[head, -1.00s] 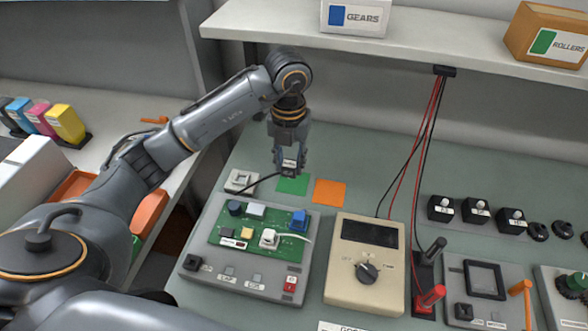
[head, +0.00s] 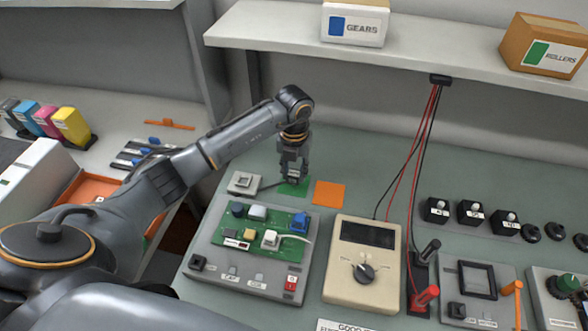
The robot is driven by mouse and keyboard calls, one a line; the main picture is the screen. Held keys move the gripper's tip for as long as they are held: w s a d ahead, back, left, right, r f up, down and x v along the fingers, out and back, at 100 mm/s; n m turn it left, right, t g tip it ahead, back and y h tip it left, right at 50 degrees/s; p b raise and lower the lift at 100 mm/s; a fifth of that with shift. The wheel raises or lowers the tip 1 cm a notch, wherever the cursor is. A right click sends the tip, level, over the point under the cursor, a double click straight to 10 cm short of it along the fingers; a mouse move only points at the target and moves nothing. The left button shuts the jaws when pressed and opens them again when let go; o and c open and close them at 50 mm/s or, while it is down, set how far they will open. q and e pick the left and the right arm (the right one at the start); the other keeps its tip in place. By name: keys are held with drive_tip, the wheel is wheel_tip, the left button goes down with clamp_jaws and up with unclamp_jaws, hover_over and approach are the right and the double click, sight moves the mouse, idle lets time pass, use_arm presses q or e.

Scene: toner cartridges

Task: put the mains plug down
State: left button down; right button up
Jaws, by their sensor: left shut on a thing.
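My left gripper (head: 293,174) is shut on the mains plug (head: 291,181), a small dark piece mostly hidden between the fingers. It is low over the green square (head: 297,191) on the bench; I cannot tell whether the plug touches the square. A dark cord (head: 270,185) runs from the plug to the left, towards a pale socket block (head: 243,183). My right gripper is not in view.
An orange square (head: 329,194) lies right of the green one. A test board (head: 262,230) with a green circuit board and a beige meter (head: 364,265) stand nearer. Red and black leads (head: 420,140) hang from the shelf (head: 270,35). The bench behind the squares is clear.

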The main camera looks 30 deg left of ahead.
sight(294, 173)
use_arm(q)
drive_tip(key=shift+f, duration=0.1)
drive_tip(key=c, duration=1)
unclamp_jaws()
drive_tip(key=shift+r, duration=0.3)
wheel_tip(294, 173, up, 12)
drive_tip(key=b, duration=0.3)
drive_tip(key=shift+f, duration=0.15)
